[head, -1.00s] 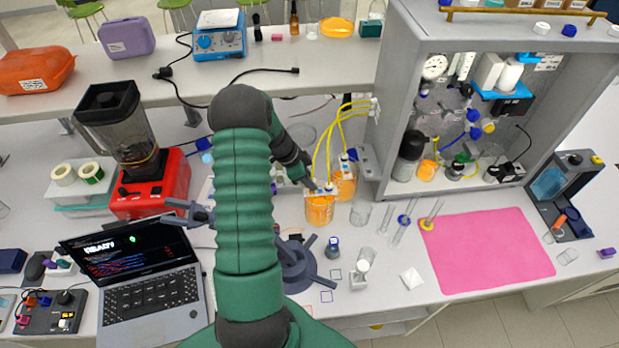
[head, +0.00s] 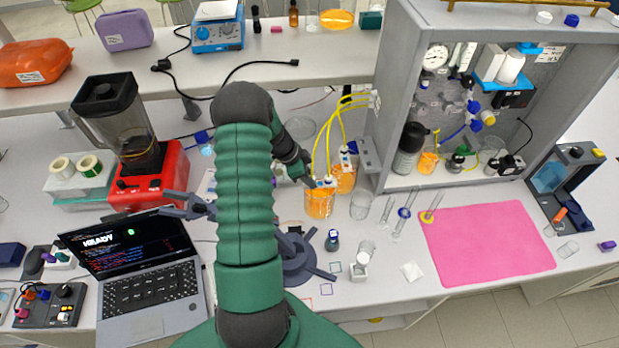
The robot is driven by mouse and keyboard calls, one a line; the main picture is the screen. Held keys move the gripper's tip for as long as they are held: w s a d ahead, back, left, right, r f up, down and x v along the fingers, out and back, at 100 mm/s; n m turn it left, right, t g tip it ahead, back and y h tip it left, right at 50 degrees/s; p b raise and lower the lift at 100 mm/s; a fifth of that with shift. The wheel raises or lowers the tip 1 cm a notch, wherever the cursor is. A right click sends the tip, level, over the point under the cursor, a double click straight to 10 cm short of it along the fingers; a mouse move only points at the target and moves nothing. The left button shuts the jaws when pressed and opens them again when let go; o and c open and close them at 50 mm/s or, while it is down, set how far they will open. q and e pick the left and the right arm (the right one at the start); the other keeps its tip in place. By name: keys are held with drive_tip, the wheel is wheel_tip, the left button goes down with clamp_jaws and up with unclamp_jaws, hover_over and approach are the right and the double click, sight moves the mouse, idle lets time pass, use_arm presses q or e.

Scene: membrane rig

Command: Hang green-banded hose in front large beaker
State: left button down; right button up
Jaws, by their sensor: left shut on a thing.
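The front large beaker (head: 319,206) holds orange liquid and stands on the bench just left of the cabinet. A second beaker (head: 345,181) with orange liquid stands behind it to the right. Yellow hoses (head: 341,112) arch from the cabinet's left side down to the beakers. My left gripper (head: 311,183) is shut at the rim of the front beaker, on what looks like the lower end of a yellow hose. The hose's green band is too small to make out, and I cannot tell whether its end is inside the beaker. My right gripper is not in view.
The grey cabinet (head: 395,95) rises right of the hoses. An empty glass beaker (head: 361,206), small tubes (head: 404,217) and a small bottle (head: 332,241) stand near the front beaker. A pink mat (head: 488,243) lies bare to the right. A laptop (head: 150,290) and red blender (head: 150,185) are left.

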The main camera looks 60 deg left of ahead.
use_arm(q)
drive_tip(key=c, duration=1.1)
unclamp_jaws()
drive_tip(key=shift+c, duration=0.2)
drive_tip(key=b+v, duration=0.5)
drive_tip(key=v, duration=1.1)
drive_tip(key=shift+a+r, duration=0.25)
drive_tip(key=shift+s, duration=0.1)
drive_tip(key=shift+s, duration=0.1)
